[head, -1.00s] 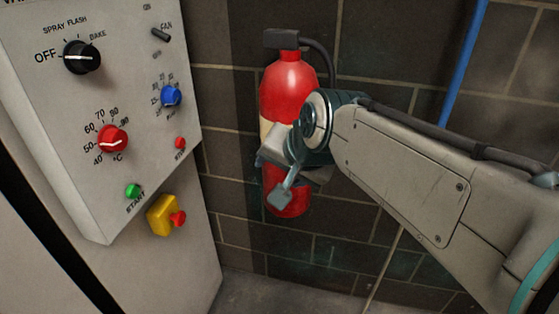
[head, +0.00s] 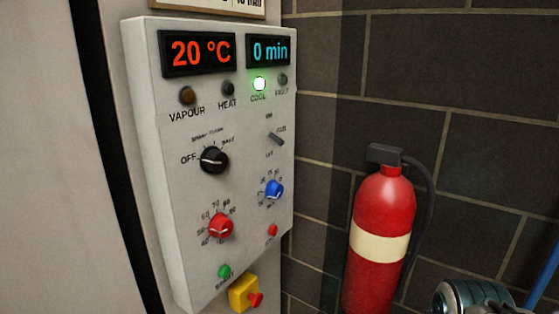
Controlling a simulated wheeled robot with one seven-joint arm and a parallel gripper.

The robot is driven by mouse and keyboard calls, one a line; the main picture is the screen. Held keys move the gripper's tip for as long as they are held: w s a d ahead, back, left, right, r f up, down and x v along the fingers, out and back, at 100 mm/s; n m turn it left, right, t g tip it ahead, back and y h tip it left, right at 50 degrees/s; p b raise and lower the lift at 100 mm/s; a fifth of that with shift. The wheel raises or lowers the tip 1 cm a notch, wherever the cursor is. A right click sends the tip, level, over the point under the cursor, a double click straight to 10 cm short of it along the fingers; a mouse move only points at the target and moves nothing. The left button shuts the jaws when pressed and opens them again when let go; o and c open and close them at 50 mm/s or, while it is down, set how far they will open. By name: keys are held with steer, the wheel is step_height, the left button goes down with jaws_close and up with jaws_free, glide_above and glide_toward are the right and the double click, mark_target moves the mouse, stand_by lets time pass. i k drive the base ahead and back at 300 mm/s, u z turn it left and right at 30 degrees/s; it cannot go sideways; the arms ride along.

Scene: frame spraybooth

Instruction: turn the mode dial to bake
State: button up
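The mode dial (head: 214,160) is a black knob with a white pointer line on the control panel (head: 172,215). Its pointer is toward OFF on the left; the spray, flash and bake marks run above it, with BAKE at the upper right. Nothing touches the dial. My gripper's fingers are not in the head view; only a rounded part of my arm shows at the bottom right, well right of the panel and in front of the wall.
The panel has a red temperature dial (head: 220,226), a blue timer dial (head: 274,189), a fan switch (head: 276,138), a green start button (head: 224,271) and a yellow box with a red button (head: 243,294). Displays read 20 °C and 0 min; the COOL lamp is lit. A fire extinguisher (head: 380,245) hangs right.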

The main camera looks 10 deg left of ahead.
mark_target(212, 160)
steer(key=z, duration=0.6)
steer(key=k, duration=0.1)
steer(key=u, duration=1.85)
